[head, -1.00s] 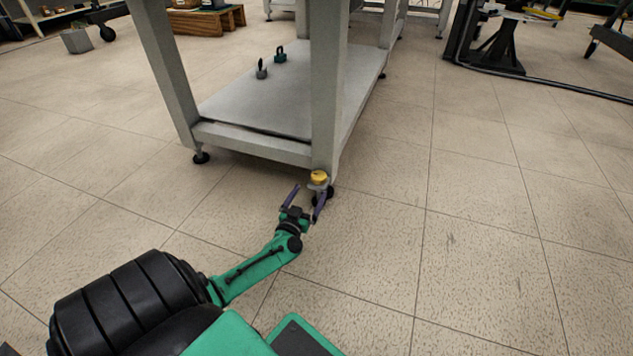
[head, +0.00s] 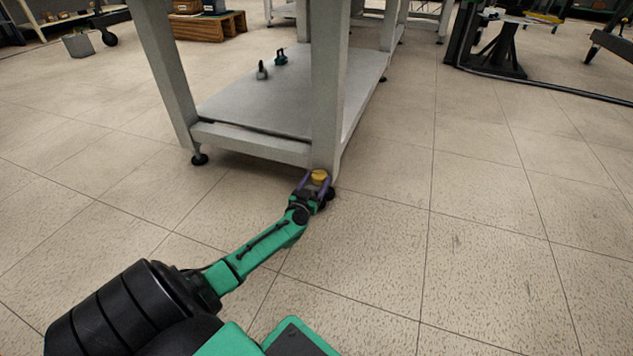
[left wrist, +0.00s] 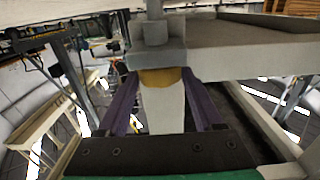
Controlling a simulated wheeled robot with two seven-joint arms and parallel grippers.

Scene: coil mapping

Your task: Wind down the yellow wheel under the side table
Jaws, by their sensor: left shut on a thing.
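The side table (head: 250,146) is a grey frame with a low shelf. The yellow wheel (head: 319,177) sits at the foot of its near right leg, just under the frame. It also shows in the left wrist view (left wrist: 159,77), partly hidden under the leg's block. My left gripper (head: 317,181) is at the wheel, with one purple finger on each side of it, shut on the wheel. The fingers also flank it in the left wrist view (left wrist: 160,100). My right gripper is not in view.
Two small tools (head: 280,58) stand on the table's shelf. A black foot (head: 199,159) supports the near left leg. The tiled floor to the right of the table is clear. A black stand (head: 503,50) and a cable lie farther back right.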

